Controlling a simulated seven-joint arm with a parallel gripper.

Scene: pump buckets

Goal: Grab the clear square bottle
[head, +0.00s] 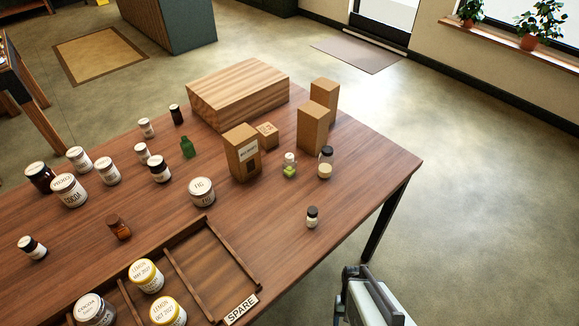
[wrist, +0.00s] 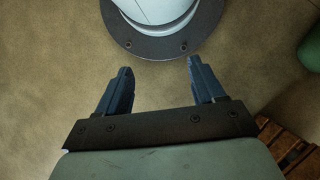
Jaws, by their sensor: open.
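Two clear containers stand upright near the right part of the table. One is a clear bottle (head: 289,166) with green contents and a pale top. The other is a clear bottle (head: 326,163) with a black cap and cream-coloured contents. I cannot tell from here which one is square. My gripper (wrist: 159,66) is open and empty, with bare floor between its fingers in the wrist view. In the head view my gripper (head: 345,292) is at the bottom edge, off the table's right side and well apart from both bottles.
Cardboard boxes (head: 241,153) stand close behind and left of the bottles. A small black-capped bottle (head: 312,217) stands in front, near the table (head: 380,170) edge. Several jars and bottles fill the left. A wooden tray (head: 205,262) marked SPARE lies at the front.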

